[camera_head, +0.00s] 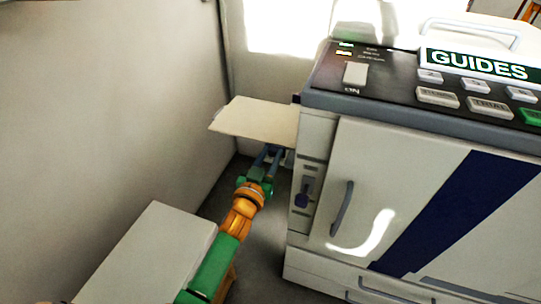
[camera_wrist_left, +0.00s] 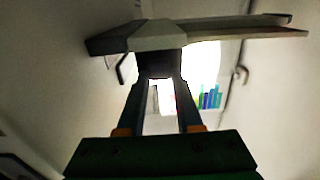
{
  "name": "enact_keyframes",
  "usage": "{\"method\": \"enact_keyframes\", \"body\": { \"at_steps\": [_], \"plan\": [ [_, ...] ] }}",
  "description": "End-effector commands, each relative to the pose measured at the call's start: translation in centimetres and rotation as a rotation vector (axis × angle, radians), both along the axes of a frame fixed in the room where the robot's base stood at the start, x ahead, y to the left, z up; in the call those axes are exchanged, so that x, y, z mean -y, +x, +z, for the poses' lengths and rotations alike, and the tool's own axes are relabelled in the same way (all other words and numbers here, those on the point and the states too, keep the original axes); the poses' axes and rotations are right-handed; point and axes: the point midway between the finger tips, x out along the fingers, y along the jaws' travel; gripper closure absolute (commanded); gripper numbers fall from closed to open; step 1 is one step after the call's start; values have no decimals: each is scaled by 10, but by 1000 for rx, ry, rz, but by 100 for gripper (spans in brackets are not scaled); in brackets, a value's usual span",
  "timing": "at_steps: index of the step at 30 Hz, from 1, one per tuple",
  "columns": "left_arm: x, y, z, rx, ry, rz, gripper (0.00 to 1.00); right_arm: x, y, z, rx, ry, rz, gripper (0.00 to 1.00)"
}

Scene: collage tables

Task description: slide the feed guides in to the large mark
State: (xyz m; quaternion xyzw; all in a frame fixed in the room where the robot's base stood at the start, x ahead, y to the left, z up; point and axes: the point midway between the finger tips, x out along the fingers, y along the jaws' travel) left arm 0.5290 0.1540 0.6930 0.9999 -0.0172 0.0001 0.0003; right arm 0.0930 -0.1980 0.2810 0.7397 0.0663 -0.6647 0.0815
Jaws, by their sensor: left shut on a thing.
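A pale, flat feed tray (camera_head: 250,121) sticks out from the left side of the grey machine (camera_head: 330,180). My left gripper (camera_head: 274,151) reaches up from below to the tray's near edge, close to the machine. In the left wrist view the tray (camera_wrist_left: 240,30) crosses overhead. There the left gripper (camera_wrist_left: 158,76) is shut on a small dark block (camera_wrist_left: 158,63) just under the tray. I cannot tell for sure whether this block is part of a feed guide. The guides and the large mark cannot be made out. My right gripper is not in view.
The machine's top has a panel of buttons (camera_head: 438,96) and a GUIDES sign (camera_head: 483,66). Its side has a dark lever (camera_head: 302,200), its front a door handle (camera_head: 342,208). A pale box (camera_head: 150,255) stands at lower left. A wall (camera_head: 110,100) closes off the left.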

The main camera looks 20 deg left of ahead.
Motion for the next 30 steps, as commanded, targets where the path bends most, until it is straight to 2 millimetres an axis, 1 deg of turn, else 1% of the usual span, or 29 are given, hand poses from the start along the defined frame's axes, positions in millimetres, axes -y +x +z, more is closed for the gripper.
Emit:
{"method": "enact_keyframes", "body": {
  "at_steps": [5, 9, 12, 20, 21, 23, 24, 30],
  "plan": [
    [0, 2, -2, -2, 0, 0, 100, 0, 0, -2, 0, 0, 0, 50],
    [1, 21, -3, 1, 0, 1, 100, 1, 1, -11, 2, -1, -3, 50],
    [1, 29, -2, 0, -1, 1, 100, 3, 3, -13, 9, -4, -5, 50],
    [1, 29, -1, -2, 0, 0, 100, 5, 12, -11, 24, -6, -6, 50],
    [1, 29, -1, -2, 0, 0, 55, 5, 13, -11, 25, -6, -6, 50],
    [1, 29, 0, -1, 0, 0, 39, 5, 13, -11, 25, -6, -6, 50],
    [1, 29, 0, -1, 0, 0, 35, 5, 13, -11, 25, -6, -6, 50],
    [1, 29, 0, -1, 0, 0, 35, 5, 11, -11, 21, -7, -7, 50]
  ]
}}
